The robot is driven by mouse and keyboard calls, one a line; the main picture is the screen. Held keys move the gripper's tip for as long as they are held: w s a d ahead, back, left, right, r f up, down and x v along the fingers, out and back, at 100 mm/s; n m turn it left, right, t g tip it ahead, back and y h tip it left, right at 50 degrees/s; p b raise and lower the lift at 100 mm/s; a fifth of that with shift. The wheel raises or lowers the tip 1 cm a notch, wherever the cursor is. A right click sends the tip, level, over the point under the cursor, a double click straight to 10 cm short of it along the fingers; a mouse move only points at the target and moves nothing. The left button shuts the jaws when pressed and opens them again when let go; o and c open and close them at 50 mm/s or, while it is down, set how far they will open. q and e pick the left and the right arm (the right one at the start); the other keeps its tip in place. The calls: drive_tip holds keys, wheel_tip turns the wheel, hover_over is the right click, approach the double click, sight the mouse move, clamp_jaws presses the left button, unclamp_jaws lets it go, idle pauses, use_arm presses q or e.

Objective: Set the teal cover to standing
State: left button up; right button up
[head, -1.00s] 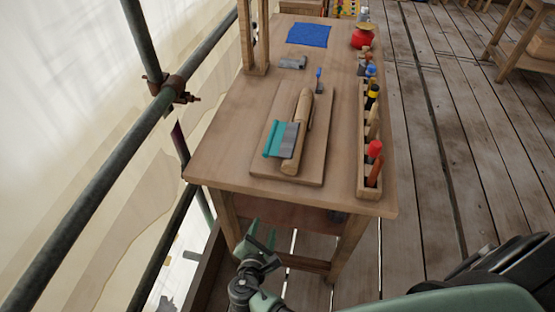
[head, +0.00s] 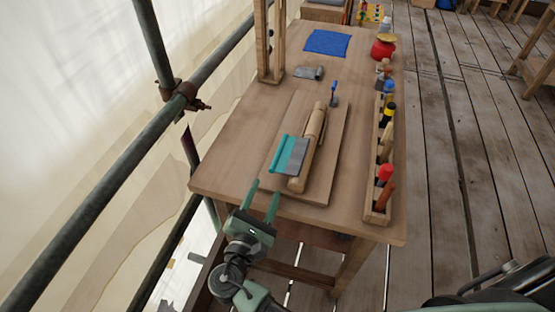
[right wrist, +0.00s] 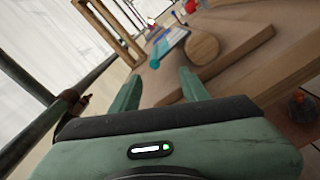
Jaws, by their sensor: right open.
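The teal cover (head: 283,153) is a ridged strip along the left side of a flat grey piece (head: 299,157). Both are beside a round wooden piece (head: 313,135) that lies along a board on the bench. How the cover joins the grey piece is too small to tell. In the right wrist view the teal cover (right wrist: 157,54) shows beyond the fingertips, left of the round wooden end (right wrist: 203,47). My right gripper (head: 264,190) is open and empty at the bench's near edge, short of the cover and apart from it. My left gripper is not in view.
A wooden rack (head: 376,201) with several tools runs along the bench's right side. A small blue-handled tool (head: 333,92), a grey metal piece (head: 308,73) and a blue cloth (head: 327,42) lie farther back. Scaffold pipes (head: 120,165) stand at the left. The bench's left part is bare.

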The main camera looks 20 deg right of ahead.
sight(274, 166)
drive_tip(key=shift+w+d+r, duration=0.15)
drive_tip(key=shift+w+r, duration=0.05)
drive_tip(key=shift+w, duration=0.05)
drive_tip(key=shift+w+d+r, duration=0.1)
drive_tip(key=shift+w+d, duration=0.1)
drive_tip(key=shift+w, duration=0.05)
drive_tip(key=p+x, duration=0.1)
drive_tip(key=x, duration=0.4)
drive_tip(key=shift+w+d+r, duration=0.1)
drive_tip(key=shift+w+d, duration=0.15)
drive_tip(key=shift+w, duration=0.1)
drive_tip(key=shift+w+d+p, duration=0.3)
drive_tip(key=shift+w+p, duration=0.05)
drive_tip(key=shift+w, duration=0.1)
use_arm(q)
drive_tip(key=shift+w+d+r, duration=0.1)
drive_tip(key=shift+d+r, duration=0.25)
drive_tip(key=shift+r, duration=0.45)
use_arm(e)
clamp_jaws()
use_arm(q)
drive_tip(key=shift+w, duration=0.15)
use_arm(e)
drive_tip(key=shift+w, duration=0.1)
